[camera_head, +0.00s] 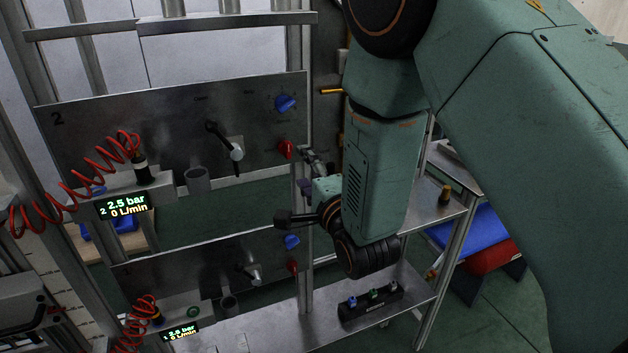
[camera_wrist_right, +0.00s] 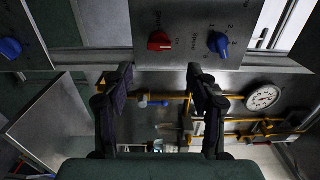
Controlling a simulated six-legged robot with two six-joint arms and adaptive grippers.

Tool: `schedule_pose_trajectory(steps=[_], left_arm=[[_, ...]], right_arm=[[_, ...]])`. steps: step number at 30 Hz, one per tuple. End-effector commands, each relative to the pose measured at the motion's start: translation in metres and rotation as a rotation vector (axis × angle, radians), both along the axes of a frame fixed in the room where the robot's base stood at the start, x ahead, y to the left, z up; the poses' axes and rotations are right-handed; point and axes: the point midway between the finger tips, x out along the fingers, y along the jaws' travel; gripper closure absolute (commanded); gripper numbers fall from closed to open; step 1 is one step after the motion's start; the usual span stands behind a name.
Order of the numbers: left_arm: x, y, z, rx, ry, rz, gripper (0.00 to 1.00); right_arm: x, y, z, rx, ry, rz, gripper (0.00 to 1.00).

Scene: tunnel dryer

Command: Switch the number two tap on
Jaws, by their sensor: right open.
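The upper panel marked 2 (camera_head: 100,135) carries a tap with a black lever (camera_head: 217,131) and a pale body, at its middle right. A blue knob (camera_head: 285,103) and a red knob (camera_head: 286,149) sit at its right edge; the wrist view shows the red knob (camera_wrist_right: 159,41) and the blue knob (camera_wrist_right: 217,43). The number 2 display (camera_head: 124,206) reads 2.5 bar and 0 L/min. My right gripper (camera_head: 296,188) is open and empty, right of the tap and below the red knob, apart from the lever. It also shows in the wrist view (camera_wrist_right: 160,80). My left gripper is out of view.
A lower panel (camera_head: 190,265) has its own lever (camera_head: 252,273), knobs and display. Red coiled hoses (camera_head: 70,190) hang at the left. A metal rack post (camera_head: 304,265) stands close to my gripper. A black holder (camera_head: 370,306) sits on the lower shelf.

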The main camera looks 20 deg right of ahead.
Motion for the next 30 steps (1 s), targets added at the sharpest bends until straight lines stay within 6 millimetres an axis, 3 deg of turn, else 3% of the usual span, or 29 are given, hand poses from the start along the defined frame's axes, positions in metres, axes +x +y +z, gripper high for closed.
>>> schedule_pose_trajectory(steps=[3, 9, 26, 30], left_arm=[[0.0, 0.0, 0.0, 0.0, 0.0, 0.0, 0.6], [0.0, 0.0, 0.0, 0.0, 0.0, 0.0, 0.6], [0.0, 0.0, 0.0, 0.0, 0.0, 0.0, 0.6], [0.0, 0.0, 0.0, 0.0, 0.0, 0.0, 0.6]], right_arm=[[-0.019, -0.001, -0.001, 0.0, 0.003, 0.0, 0.41], [-0.037, -0.001, 0.0, 0.001, 0.001, 0.0, 0.41], [-0.04, -0.001, 0.0, -0.007, 0.001, 0.0, 0.41], [-0.04, -0.002, -0.007, -0.131, 0.029, 0.0, 0.41]])
